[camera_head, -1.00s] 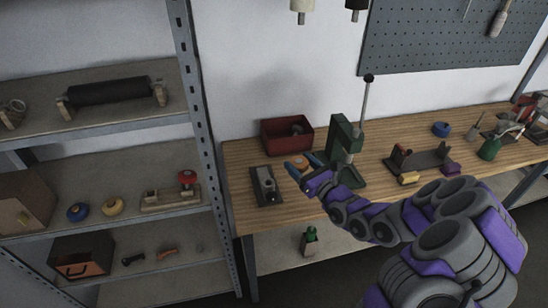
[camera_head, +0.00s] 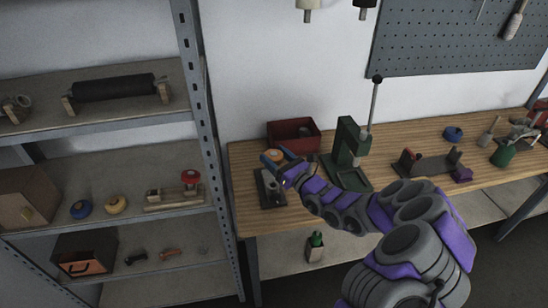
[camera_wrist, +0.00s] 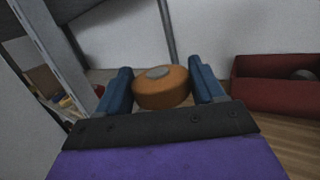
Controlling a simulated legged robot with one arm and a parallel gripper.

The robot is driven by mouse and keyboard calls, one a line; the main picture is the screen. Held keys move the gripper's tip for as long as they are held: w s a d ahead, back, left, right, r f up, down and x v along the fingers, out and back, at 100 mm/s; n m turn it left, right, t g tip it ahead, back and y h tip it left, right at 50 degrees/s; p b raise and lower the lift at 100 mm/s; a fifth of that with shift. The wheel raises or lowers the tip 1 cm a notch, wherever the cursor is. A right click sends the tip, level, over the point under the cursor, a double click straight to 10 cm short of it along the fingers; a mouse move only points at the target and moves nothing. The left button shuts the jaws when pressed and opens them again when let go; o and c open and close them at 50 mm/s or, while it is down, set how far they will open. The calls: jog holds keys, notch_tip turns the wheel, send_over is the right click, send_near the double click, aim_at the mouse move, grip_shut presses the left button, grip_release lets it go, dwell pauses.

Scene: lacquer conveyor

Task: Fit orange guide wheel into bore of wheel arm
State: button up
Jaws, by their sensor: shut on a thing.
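The orange guide wheel (camera_head: 273,156) is held between the blue fingers of my gripper (camera_wrist: 162,86). In the wrist view the wheel (camera_wrist: 163,90) shows its orange rim and a grey hub on top, with a finger at each side. A dark base plate with a grey part on it (camera_head: 271,187), seemingly the wheel arm, sits at the bench's left end. In the head view the held wheel appears at the far end of that plate. The gap between wheel and plate cannot be judged. The bore is too small to make out, and the wrist view does not show the plate.
A red bin (camera_head: 293,137) stands behind the plate. A green lever press (camera_head: 347,155) stands to the right. A metal shelf (camera_head: 200,120) rises left of the bench, with blue (camera_head: 81,209) and yellow (camera_head: 116,204) wheels on it. Bare wood (camera_head: 245,190) shows left of the plate.

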jog(key=shift+d+r, duration=0.1)
jog(key=shift+d, duration=0.25)
jog(key=shift+a+f, duration=0.45)
jog(key=shift+f, duration=0.2)
jog(key=shift+a+f, duration=0.45)
jog(key=shift+f, duration=0.55)
jog(key=shift+d+f+b, duration=0.4)
jog(key=shift+d+f, duration=0.25)
jog(key=shift+f, duration=0.35)
jog(key=shift+a, duration=0.5)
jog(key=shift+s+d, duration=0.1)
jog(key=shift+d, duration=0.55)
jog(key=shift+a, duration=0.45)
jog(key=shift+f+b, duration=1)
jog(key=shift+f, duration=1.05)
